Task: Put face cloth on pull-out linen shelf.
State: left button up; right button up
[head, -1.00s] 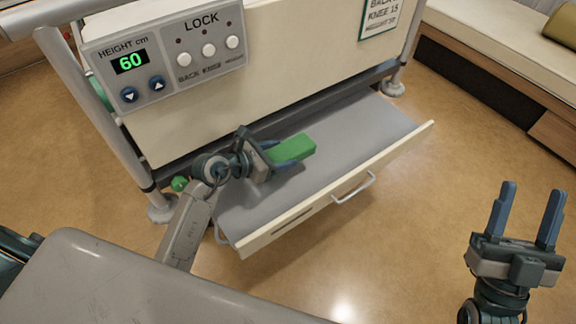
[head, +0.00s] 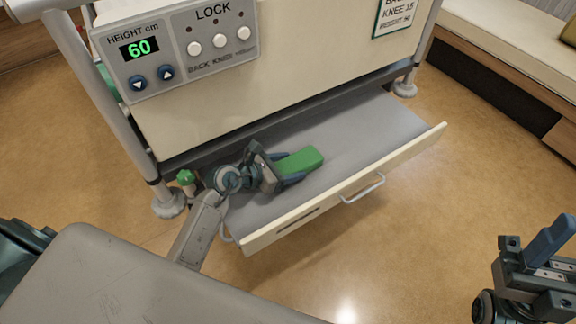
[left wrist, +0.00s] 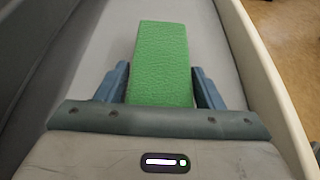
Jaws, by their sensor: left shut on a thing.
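The green face cloth (head: 301,160) is a folded block held between the blue fingers of my left gripper (head: 292,166), which is shut on it. The linen shelf (head: 355,130) is pulled out below the bed's end panel, with a grey bottom and a cream front. The gripper and cloth are over the shelf, inside its front edge. In the left wrist view the cloth (left wrist: 162,60) points away between the two fingers (left wrist: 160,85). I cannot tell whether its underside touches the shelf. My right gripper (head: 550,255) is at the right edge, partly cut off, away from the shelf.
The bed's end panel (head: 290,70) with a control box (head: 178,45) rises behind the shelf. The shelf's front (head: 345,190) has a metal handle (head: 363,188). A bench (head: 510,50) stands at the upper right. The right part of the shelf is bare.

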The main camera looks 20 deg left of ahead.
pick_arm(q)
jog(key=shift+f, duration=0.2)
jog(key=o, duration=1)
jog(key=shift+c, duration=0.2)
jog(key=shift+r, duration=0.1)
